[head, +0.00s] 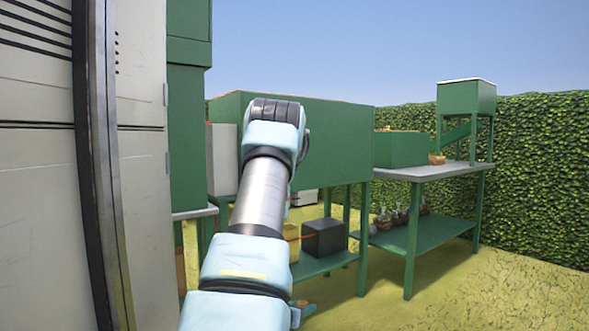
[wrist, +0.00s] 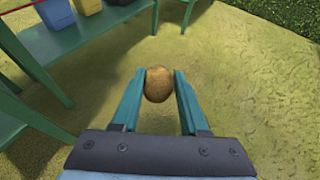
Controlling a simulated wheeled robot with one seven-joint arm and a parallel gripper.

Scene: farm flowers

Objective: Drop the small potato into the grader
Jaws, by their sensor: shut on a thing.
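In the wrist view a small round brown potato (wrist: 159,85) sits between the two teal fingers of my gripper (wrist: 163,73), which is shut on it. The potato is off the ground, with grassy floor below. In the head view my forearm hides most of the gripper. Also in the head view, a green raised hopper (head: 466,97) with a sloping chute stands on a grey-topped table (head: 445,171) at the right, with a low green box (head: 400,149) on the same table. I cannot tell for certain which part is the grader.
A large green bench (head: 335,145) stands ahead, with a dark box (head: 323,238) on its lower shelf. A grey cabinet (head: 140,90) is close on the left. Several sacks (head: 398,213) sit under the right table. A hedge (head: 545,150) stands behind. Grass at front right is clear.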

